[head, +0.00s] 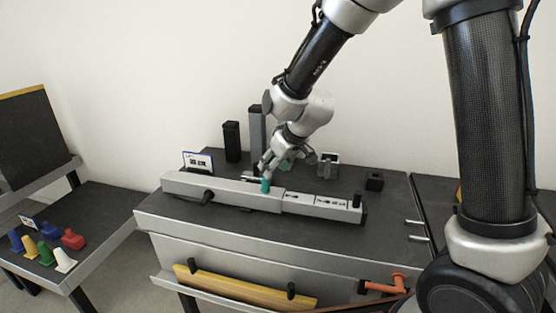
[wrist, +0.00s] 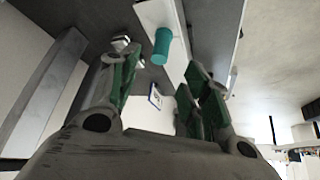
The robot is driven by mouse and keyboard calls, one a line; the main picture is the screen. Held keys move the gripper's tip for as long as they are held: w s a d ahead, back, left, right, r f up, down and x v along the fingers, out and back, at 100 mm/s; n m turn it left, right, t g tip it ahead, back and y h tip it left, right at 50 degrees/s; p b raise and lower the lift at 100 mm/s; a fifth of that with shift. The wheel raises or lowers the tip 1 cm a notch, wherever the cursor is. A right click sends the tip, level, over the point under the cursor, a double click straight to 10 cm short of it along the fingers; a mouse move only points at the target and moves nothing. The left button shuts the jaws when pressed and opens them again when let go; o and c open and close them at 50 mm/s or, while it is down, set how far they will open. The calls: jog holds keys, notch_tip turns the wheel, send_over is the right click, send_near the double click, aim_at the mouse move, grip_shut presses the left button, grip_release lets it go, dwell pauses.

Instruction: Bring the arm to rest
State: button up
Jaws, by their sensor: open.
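My gripper (head: 266,168) is at the grey bar-shaped fixture (head: 228,191) on the dark workbench, its fingers pointing down and to the left. In the wrist view my gripper (wrist: 158,85) has its two green-padded fingers apart, with nothing between them. A teal cylinder (head: 265,186) stands on the fixture just below the fingertips. In the wrist view the teal cylinder (wrist: 162,46) shows beyond the fingertips, and I cannot tell the exact gap. My arm reaches down from the upper right in the head view.
Dark posts (head: 232,141) stand behind the fixture. A small black block (head: 374,181) and a grey holder (head: 328,165) are on the workbench (head: 330,228). A yellow bar (head: 245,286) and an orange tool (head: 385,284) are at its front. Several coloured pieces (head: 73,239) are on the left table.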

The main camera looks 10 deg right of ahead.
jog(key=s+d+r+m+h, duration=0.1)
jog(key=s+d+r+m, duration=0.1)
jog(key=s+d+r, duration=0.3)
jog(key=s+d+r+m+h, duration=0.1)
jog(key=s+d+r, duration=0.4)
jog(key=s+d, duration=0.8)
jog(key=s+d+r+m+g+h, duration=0.1)
jog(key=s+d+r+m, duration=0.2)
jog(key=s+d, duration=0.7)
notch_tip(320, 180, up, 2)
jog(key=shift+s+m+h, duration=0.3)
jog(key=shift+m, duration=0.1)
jog(key=shift+d, duration=0.1)
dwell(0.5)
